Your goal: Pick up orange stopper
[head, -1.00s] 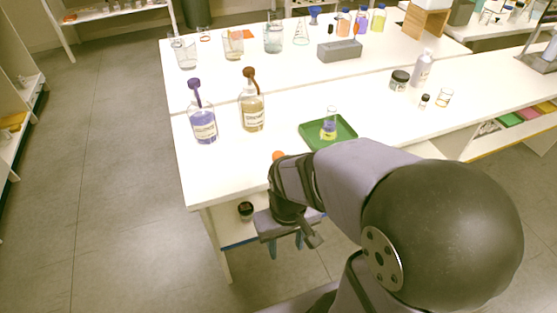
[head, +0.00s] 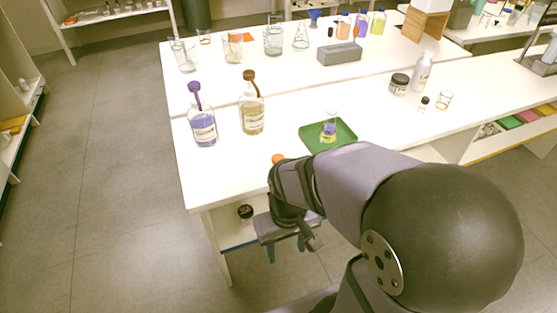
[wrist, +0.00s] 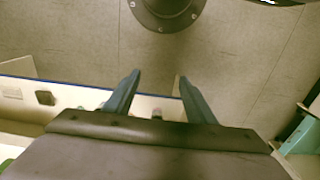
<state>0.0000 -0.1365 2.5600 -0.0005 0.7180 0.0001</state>
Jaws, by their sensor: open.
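The orange stopper (head: 278,158) lies on the white table (head: 225,185) near its front edge, just beyond my wrist in the head view. It does not show in the wrist view. My gripper (head: 285,255) hangs in front of the table edge, on the near side of the stopper and lower in the picture. In the wrist view my gripper (wrist: 155,85) has its two fingers apart with nothing between them, over the floor.
The table's front left is clear.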

